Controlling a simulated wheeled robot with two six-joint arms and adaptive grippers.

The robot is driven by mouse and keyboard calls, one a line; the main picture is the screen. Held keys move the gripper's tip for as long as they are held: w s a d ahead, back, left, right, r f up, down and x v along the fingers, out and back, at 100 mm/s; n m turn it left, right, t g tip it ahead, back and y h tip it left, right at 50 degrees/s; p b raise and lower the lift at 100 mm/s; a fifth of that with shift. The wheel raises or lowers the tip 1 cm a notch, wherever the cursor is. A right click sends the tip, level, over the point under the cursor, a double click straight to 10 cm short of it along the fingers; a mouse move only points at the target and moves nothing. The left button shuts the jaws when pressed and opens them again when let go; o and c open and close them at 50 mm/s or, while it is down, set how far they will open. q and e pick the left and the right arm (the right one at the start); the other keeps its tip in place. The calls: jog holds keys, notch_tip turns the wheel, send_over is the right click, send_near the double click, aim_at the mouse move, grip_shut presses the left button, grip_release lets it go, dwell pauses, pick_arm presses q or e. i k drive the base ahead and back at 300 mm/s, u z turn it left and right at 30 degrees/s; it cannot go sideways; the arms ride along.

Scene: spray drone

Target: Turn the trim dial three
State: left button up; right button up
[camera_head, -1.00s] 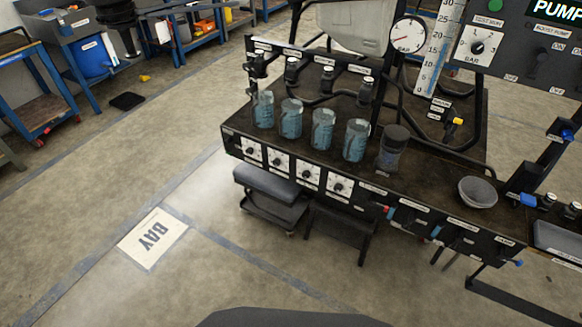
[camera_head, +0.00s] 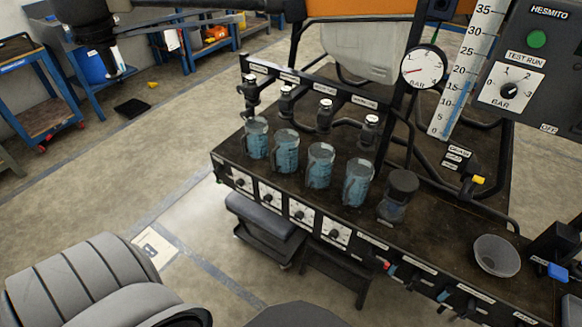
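A row of several white-faced dials with dark knobs runs along the front panel of the dark bench. Counting from the left, the third dial (camera_head: 301,213) sits between the second dial (camera_head: 269,195) and the fourth dial (camera_head: 336,233). The first dial (camera_head: 240,181) is at the left end. The number labels and exact pointer positions are too small to read. Neither gripper is in view.
Several measuring cups of blue liquid (camera_head: 320,165) stand on the bench above the dials. A lidded jar (camera_head: 398,196) and grey bowl (camera_head: 497,256) stand farther right. A round gauge (camera_head: 423,66) and control box (camera_head: 538,70) rise behind. A grey-topped stool (camera_head: 265,220) is beneath.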

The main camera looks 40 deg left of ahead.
aim_at(267, 199)
jog(key=u, duration=0.2)
jog(key=i, duration=0.6)
jog(key=u, duration=0.55)
